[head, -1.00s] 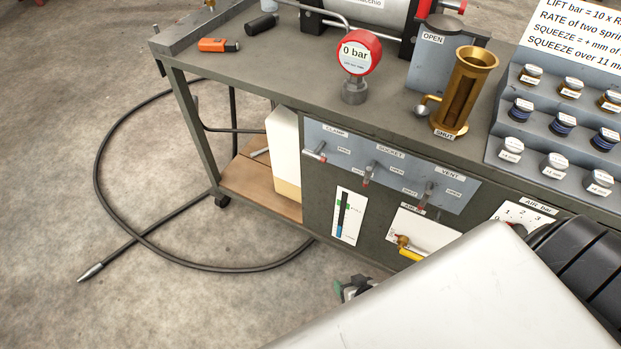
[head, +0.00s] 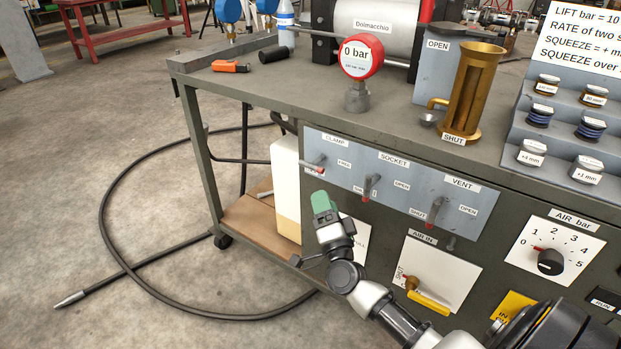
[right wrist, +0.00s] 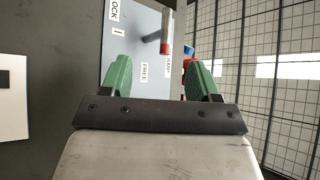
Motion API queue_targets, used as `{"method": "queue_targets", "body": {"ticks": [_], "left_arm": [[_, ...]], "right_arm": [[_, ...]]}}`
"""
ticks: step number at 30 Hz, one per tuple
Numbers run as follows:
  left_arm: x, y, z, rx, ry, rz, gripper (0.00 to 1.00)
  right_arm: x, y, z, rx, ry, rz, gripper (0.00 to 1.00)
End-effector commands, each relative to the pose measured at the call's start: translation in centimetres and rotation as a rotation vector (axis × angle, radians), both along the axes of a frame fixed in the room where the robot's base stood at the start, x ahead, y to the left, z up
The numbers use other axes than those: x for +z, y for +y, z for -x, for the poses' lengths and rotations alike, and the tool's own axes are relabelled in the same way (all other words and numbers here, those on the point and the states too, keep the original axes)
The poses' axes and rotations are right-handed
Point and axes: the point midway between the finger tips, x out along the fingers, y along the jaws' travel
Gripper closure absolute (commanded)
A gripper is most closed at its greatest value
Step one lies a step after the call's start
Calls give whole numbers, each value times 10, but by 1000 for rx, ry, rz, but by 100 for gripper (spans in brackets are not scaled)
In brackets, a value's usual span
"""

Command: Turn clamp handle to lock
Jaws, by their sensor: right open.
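The clamp handle (head: 318,168) is a small grey lever with a red tip at the left end of the blue-grey valve panel, under the CLAMP label (head: 335,141). A FREE label (head: 344,165) is to its right. In the right wrist view the handle (right wrist: 165,36) shows beyond and between my fingertips, apart from them, with LOCK and FREE labels turned sideways. My right gripper (head: 321,200) has green fingers and is just below the handle in the head view. It is open and empty in the right wrist view (right wrist: 160,76). My left gripper is out of view.
SOCKET (head: 370,184) and VENT (head: 435,208) levers stick out to the right on the same panel. Above, the bench top (head: 300,85) carries a red gauge (head: 360,57) and a brass holder (head: 470,95). A black hose (head: 105,215) loops over the floor at left.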

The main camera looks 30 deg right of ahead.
Motion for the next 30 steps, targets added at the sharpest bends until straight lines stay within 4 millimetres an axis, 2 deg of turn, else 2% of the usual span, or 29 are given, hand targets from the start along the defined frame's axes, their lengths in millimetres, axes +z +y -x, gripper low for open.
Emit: {"method": "queue_targets", "body": {"ticks": [9,15,20,28,30], "left_arm": [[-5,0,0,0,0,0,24],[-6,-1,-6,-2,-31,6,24],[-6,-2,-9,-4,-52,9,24],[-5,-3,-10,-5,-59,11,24],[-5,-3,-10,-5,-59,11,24]], "right_arm": [[24,-16,-53,0,-1,3,39],[34,-24,-77,-1,2,5,39],[38,-26,-85,1,3,4,39],[38,-26,-86,1,5,4,39],[38,-26,-86,1,5,4,50]]}}
